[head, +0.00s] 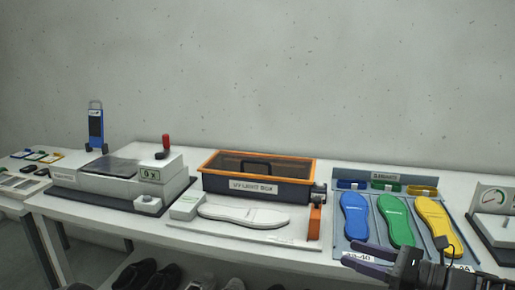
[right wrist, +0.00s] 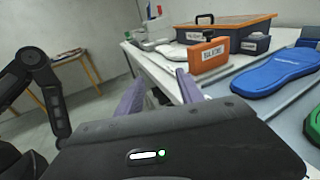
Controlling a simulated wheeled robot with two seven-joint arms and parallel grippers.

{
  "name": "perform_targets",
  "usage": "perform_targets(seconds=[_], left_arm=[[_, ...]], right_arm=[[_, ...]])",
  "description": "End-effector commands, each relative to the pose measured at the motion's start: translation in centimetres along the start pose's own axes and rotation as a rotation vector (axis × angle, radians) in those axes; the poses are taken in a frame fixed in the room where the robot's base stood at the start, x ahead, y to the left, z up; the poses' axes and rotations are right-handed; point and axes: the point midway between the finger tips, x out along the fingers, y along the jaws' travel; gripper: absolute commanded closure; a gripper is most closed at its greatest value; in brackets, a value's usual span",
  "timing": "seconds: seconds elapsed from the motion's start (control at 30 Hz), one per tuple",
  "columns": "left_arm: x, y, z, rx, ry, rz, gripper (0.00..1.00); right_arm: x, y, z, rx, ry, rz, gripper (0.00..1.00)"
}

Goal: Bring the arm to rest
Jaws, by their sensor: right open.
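My right gripper (head: 368,262) is at the lower right of the head view, over the table's front edge, near the front of the tray with the insoles. In the right wrist view its two fingers (right wrist: 160,92) stand apart with nothing between them. Beyond the fingers there are the white table edge and an orange block (right wrist: 208,56). My left gripper does not show in the head view.
The white table (head: 92,215) holds a grey press (head: 125,180), a UV light box (head: 258,176), a white sole (head: 243,215) and a tray (head: 343,232) with blue (head: 354,215), green (head: 397,222) and yellow (head: 440,228) insoles. Dark shoes (head: 160,276) lie below.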

Motion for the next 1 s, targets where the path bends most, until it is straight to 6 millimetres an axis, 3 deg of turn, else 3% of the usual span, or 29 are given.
perform_targets(seconds=[0.27, 0.43, 0.57, 0.67, 0.8, 0.9, 1.0], left_arm=[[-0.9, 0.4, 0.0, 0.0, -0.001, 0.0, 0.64], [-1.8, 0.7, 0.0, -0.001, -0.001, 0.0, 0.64], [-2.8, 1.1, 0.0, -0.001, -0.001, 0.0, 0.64], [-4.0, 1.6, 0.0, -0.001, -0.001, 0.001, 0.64], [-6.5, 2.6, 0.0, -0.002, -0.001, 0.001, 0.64], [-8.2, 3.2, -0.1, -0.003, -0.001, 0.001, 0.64], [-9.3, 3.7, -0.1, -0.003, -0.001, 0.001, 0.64]], right_arm=[[1.9, 1.7, -5.8, -0.023, 0.162, 0.046, 0.56], [2.9, 3.9, -11.5, -0.07, 0.321, 0.109, 0.56], [3.2, 7.1, -17.4, -0.15, 0.486, 0.207, 0.56], [2.5, 11.0, -23.3, -0.276, 0.653, 0.349, 0.56], [-0.6, 18.4, -31.6, -0.627, 0.855, 0.691, 0.56], [-2.4, 23.1, -35.3, -0.991, 0.861, 0.962, 0.56], [-2.5, 26.6, -36.6, -1.306, 0.759, 1.132, 0.56]])
